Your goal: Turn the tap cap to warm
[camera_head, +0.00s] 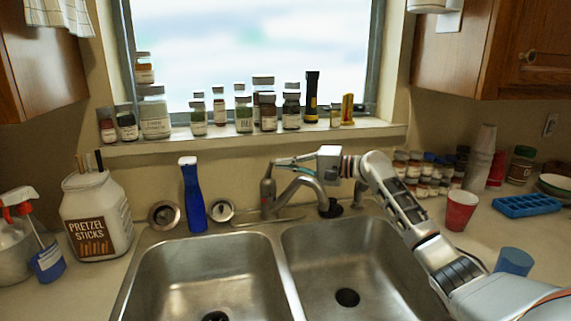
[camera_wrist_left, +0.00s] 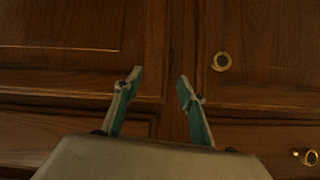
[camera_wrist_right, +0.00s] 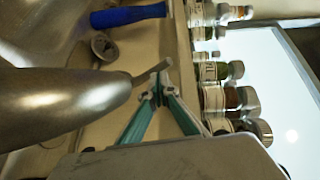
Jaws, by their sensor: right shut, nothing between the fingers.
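The metal tap (camera_head: 308,184) stands behind the double sink, its spout curving to the right. Its upright body with the cap (camera_head: 267,190) is at the spout's left end. In the right wrist view the tap's rounded metal (camera_wrist_right: 55,105) is large at the left, with a thin lever (camera_wrist_right: 150,72) reaching to the fingertips. My right gripper (camera_head: 275,164) is shut and empty, its tips at the top of the tap beside the lever; I cannot tell whether they touch. My left gripper (camera_wrist_left: 160,78) is open and empty before wooden cabinet doors, out of the head view.
A blue bottle (camera_head: 193,197) stands left of the tap, near a pretzel jar (camera_head: 96,217). Several spice jars (camera_head: 155,117) line the window sill close behind my right gripper. A red cup (camera_head: 460,210) and a blue tray (camera_head: 527,205) are on the right counter. Both basins look empty.

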